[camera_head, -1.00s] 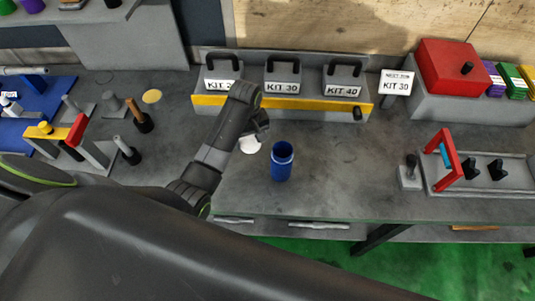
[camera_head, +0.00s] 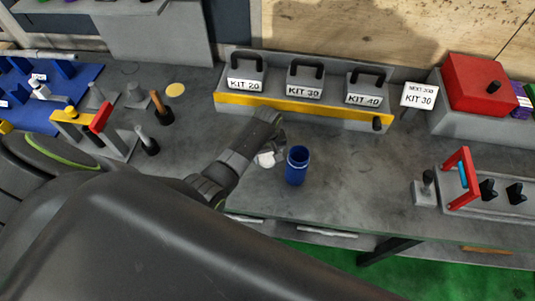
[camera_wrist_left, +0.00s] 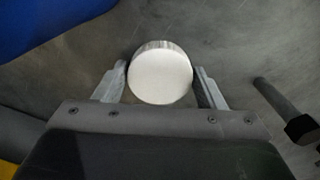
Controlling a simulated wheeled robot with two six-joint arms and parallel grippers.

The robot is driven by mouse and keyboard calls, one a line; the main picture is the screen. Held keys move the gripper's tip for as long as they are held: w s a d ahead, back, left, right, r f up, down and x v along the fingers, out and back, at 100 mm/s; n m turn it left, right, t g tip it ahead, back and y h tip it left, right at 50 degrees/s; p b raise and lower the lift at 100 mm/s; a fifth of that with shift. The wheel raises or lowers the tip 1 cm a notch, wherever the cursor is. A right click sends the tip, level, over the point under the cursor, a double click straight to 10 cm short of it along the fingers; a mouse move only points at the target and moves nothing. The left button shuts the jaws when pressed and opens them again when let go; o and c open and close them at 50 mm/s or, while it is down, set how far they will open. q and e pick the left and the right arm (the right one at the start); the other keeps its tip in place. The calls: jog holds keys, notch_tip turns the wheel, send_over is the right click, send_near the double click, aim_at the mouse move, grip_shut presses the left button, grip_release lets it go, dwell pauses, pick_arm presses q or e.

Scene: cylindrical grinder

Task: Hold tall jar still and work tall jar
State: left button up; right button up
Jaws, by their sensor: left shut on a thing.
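The tall jar (camera_head: 297,168) is blue, upright and open at the top on the grey bench. Part of a blue surface, which looks like the jar (camera_wrist_left: 50,22), shows at the upper left in the left wrist view. My left gripper (camera_head: 272,147) is just left of the jar, apart from it. It is shut on a round white lid (camera_head: 266,160), whose flat face fills the space between the fingers in the left wrist view (camera_wrist_left: 161,76). I cannot tell whether the lid touches the bench. My right gripper is not in view.
Kit boxes stand in a yellow-edged rack (camera_head: 305,103) behind the jar. A red-framed fixture (camera_head: 461,178) is at the right.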

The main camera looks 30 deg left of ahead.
aim_at(267, 156)
pick_arm(q)
jog(key=o, duration=0.6)
jog(key=shift+f, duration=0.15)
jog(key=o, duration=0.5)
jog(key=shift+r, duration=0.25)
notch_tip(267, 156, up, 12)
jog(key=shift+b, duration=0.3)
jog(key=shift+f, duration=0.15)
